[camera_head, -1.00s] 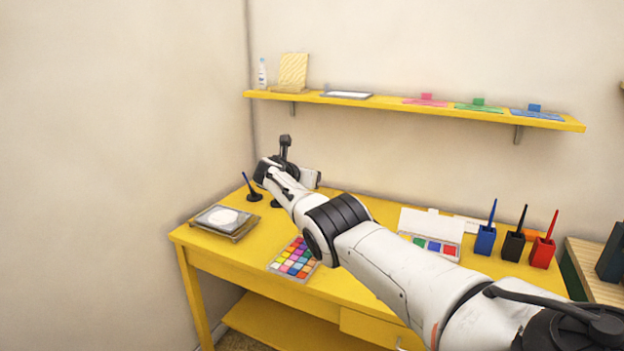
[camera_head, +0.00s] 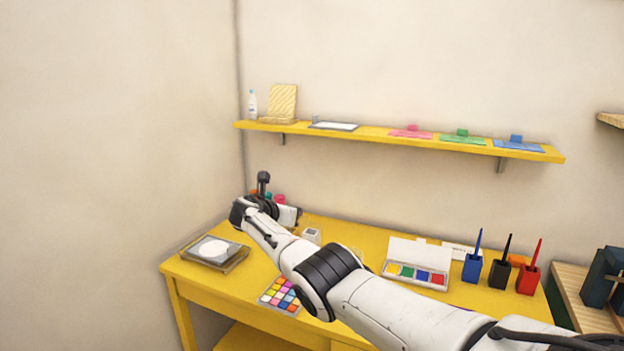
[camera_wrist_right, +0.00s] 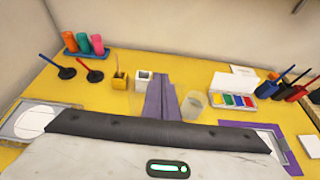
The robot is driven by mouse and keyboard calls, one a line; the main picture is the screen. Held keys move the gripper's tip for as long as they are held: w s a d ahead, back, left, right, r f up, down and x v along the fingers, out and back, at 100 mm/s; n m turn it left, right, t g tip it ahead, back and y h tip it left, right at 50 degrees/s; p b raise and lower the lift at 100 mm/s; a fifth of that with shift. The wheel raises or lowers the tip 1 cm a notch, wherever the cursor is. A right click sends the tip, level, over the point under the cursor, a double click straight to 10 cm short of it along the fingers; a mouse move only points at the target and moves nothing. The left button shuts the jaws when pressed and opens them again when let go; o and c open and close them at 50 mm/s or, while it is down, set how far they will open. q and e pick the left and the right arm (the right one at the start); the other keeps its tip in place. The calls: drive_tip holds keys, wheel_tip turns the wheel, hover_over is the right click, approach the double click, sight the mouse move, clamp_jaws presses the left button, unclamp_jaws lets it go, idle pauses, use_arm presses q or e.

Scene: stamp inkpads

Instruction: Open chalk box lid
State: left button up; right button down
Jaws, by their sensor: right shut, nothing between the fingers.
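No box is plainly marked as the chalk box. A white box (camera_head: 415,275) with coloured squares stands at the back right of the yellow table with its lid raised; it also shows in the right wrist view (camera_wrist_right: 232,99). A flat grid of many colours (camera_head: 279,294) lies near the front edge, partly covered by my right arm. My right gripper reaches over the left back of the table in the head view. In the right wrist view its fingers (camera_wrist_right: 160,80) appear as a purple-grey strip, shut together and empty. My left gripper is out of view.
Blue, black and red cups with brushes (camera_head: 504,268) stand right of the white box. A small white cube (camera_head: 311,236) is near the wrist. A flat tray (camera_head: 240,258) lies at the left. Translucent jars (camera_wrist_right: 194,104) flank the fingers. A yellow shelf (camera_head: 350,135) hangs behind.

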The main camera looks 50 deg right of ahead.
wheel_tip(320, 180, up, 10)
drive_tip(key=a, duration=0.2)
drive_tip(key=shift+s+f, duration=0.25)
drive_tip(key=shift+s, duration=0.1)
